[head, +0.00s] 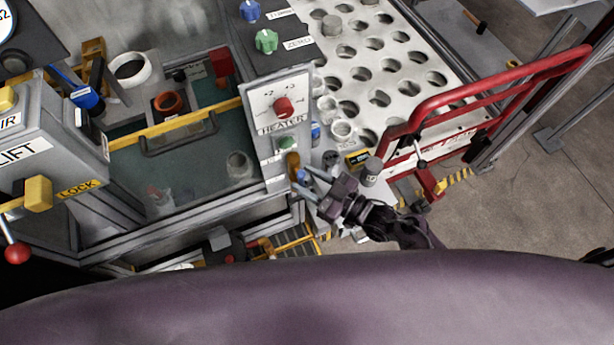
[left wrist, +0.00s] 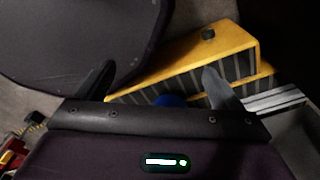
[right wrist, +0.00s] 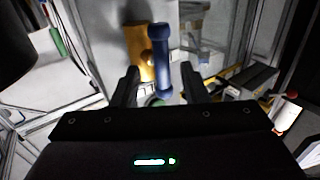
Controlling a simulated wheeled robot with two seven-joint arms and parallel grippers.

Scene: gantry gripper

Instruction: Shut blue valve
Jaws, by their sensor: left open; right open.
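A blue valve handle (right wrist: 162,62) stands out in front of a brass-coloured plate (right wrist: 138,45) in the right wrist view. My right gripper (right wrist: 158,82) is open, with the handle's near end showing between its fingers; I cannot tell whether they touch it. In the head view the right gripper (head: 311,182) is at the lower end of the heater panel, with a small blue part (head: 302,176) at its fingertips. My left gripper (left wrist: 155,85) is open and shows only in its own wrist view. A blue rounded thing (left wrist: 168,100) is partly hidden between or beyond its fingers.
The heater panel (head: 281,105) has a red knob (head: 284,107). A red railing (head: 480,85) rises right of my right gripper, and a plate with many holes (head: 400,65) lies beyond. A yellow ribbed guard (left wrist: 190,60) is close to my left gripper.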

